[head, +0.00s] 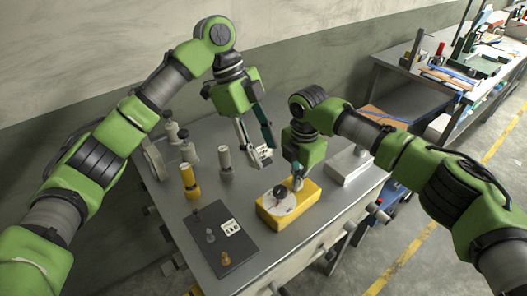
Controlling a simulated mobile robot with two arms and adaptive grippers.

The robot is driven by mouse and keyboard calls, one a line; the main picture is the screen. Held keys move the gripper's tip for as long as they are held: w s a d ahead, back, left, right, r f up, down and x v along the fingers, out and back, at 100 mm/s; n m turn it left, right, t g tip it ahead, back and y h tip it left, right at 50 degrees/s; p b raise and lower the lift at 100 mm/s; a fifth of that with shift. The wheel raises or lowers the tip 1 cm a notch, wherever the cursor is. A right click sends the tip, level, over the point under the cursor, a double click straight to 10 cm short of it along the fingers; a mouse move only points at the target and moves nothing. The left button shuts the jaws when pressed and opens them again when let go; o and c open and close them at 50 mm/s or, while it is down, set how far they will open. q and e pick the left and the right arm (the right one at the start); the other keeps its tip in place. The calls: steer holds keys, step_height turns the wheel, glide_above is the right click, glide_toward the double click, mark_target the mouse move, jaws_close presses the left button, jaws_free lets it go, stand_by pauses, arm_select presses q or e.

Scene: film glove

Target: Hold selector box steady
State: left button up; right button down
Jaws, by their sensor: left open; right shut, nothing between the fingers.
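The selector box is a yellow block (301,203) on the metal table, with a pale round dial and a dark knob on top. My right gripper (297,182) is shut with nothing held. Its fingertips are at the far right part of the box top; I cannot tell whether they touch it. My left gripper (257,147) is open and empty, higher and behind the box, apart from it. A small white marked card (262,155) shows by its fingertips.
A dark panel (226,259) with small pegs and a white label lies left of the box. A yellow cylinder (188,181) and a grey cylinder (226,164) stand behind it. A pale block (347,166) sits at the right. Bare metal tabletop surrounds the box's near side.

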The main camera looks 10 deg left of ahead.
mark_target(279, 191)
arm_select(q)
steer(key=d+f+n, duration=0.1)
steer(key=f, duration=0.2)
steer(key=s+d+f+n+t, duration=0.1)
steer(key=f+n, duration=0.1)
steer(key=f, duration=0.2)
steer(key=d+f+n, duration=0.2)
steer(key=f, duration=0.2)
steer(key=shift+s+d+f+t, duration=0.1)
steer(key=shift+s+f+t, duration=0.15)
steer(key=shift+t, duration=0.15)
stand_by(0.3)
steer(key=c, duration=1.1)
